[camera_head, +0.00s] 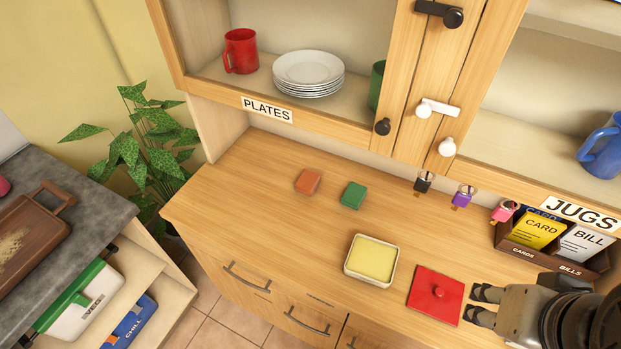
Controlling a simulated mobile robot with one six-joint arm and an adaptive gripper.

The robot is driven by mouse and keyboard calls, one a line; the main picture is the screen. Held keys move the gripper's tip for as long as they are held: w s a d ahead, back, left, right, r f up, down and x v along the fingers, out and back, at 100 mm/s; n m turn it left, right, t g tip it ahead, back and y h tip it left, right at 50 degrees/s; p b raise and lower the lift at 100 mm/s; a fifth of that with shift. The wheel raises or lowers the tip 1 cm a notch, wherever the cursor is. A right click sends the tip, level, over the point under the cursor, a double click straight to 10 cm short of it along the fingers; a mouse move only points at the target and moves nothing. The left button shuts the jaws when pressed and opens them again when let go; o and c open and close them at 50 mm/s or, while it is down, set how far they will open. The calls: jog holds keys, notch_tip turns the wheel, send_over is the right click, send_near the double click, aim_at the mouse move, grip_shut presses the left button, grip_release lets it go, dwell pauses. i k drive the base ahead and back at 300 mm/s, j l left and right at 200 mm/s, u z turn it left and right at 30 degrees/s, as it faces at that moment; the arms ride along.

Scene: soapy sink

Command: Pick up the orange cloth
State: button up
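A small orange square (308,181), which looks like the folded orange cloth, lies flat on the wooden counter left of centre. A similar green square (354,195) lies just to its right, apart from it. My gripper (474,305) is at the lower right, beside the red square lid. Its two dark fingers point left and are apart, with nothing seen between them. It is well to the right of the orange cloth and not touching it.
A card box (549,257) is at right. A cabinet with plates (308,72) overhangs the back. The counter's left part is clear.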

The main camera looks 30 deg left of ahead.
aim_at(308, 181)
jog(key=u, duration=1.25)
jog(key=k+l+z, duration=0.25)
jog(key=i+j+z, duration=0.2)
jog(key=j, duration=0.6)
jog(key=i+j+z, duration=0.25)
jog(key=j, duration=0.6)
jog(key=i+j+z, duration=0.2)
jog(key=j, duration=0.65)
jog(key=j+z, duration=0.25)
jog(key=j, duration=0.6)
jog(key=i, duration=0.25)
